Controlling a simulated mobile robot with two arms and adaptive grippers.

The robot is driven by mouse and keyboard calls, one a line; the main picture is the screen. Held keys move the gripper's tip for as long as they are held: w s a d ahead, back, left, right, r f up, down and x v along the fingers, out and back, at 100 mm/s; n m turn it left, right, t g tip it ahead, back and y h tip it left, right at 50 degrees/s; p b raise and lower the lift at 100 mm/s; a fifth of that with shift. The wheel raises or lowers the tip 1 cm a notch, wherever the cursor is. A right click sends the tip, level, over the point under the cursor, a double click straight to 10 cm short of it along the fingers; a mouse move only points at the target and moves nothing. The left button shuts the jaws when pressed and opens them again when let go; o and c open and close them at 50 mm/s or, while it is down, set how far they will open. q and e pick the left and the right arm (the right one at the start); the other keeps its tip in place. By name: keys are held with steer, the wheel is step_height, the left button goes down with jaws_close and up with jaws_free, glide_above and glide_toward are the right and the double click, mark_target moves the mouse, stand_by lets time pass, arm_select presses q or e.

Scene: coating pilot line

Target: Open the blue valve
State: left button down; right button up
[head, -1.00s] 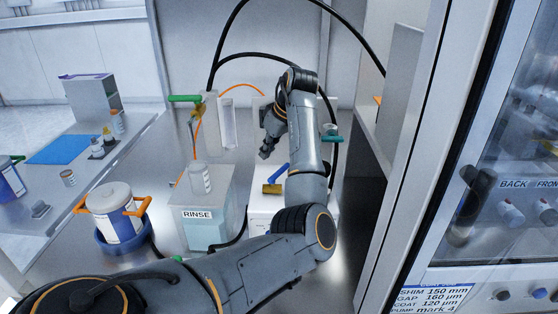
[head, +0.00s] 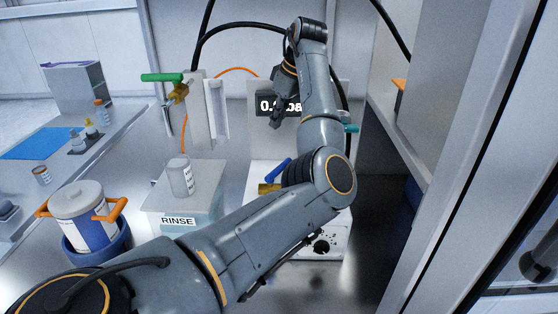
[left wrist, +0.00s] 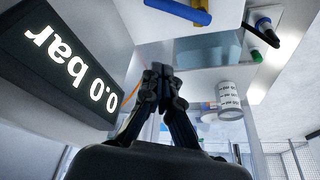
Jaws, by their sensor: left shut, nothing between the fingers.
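The blue valve has a blue lever handle (head: 278,171) on a brass body (head: 267,189), mounted on a white unit. The handle slants up to the right in the head view, and my arm partly covers the valve. The blue handle also shows at the top edge of the left wrist view (left wrist: 188,11). My left gripper (head: 278,113) is above the valve, apart from it, in front of the pressure display (head: 268,102). In the left wrist view its fingers (left wrist: 163,76) are shut and empty. My right gripper is out of view.
The display reads 0.0 bar in the left wrist view (left wrist: 66,68). A green-handled valve (head: 162,77) is to the left, and a teal handle (head: 351,128) is close right of my arm. A RINSE box (head: 152,197) bears a jar (head: 180,177). A cabinet wall bounds the right.

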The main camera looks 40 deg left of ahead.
mark_target(279, 170)
arm_select(q)
steer(key=f+p, duration=0.1)
steer(key=f, duration=0.2)
steer(key=f+p, duration=0.1)
steer(key=f, duration=0.3)
steer(key=f+p, duration=0.2)
steer(key=f, duration=0.2)
steer(key=shift+w+a+f, duration=0.25)
steer(key=shift+w+a, duration=0.05)
steer(key=shift+w, duration=0.1)
steer(key=shift+d+f, duration=0.1)
steer(key=shift+d, duration=0.15)
steer(key=shift+a, duration=0.1)
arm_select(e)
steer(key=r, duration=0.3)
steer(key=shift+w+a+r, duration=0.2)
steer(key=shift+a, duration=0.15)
arm_select(q)
steer(key=shift+a+f, duration=0.1)
steer(key=shift+w, duration=0.15)
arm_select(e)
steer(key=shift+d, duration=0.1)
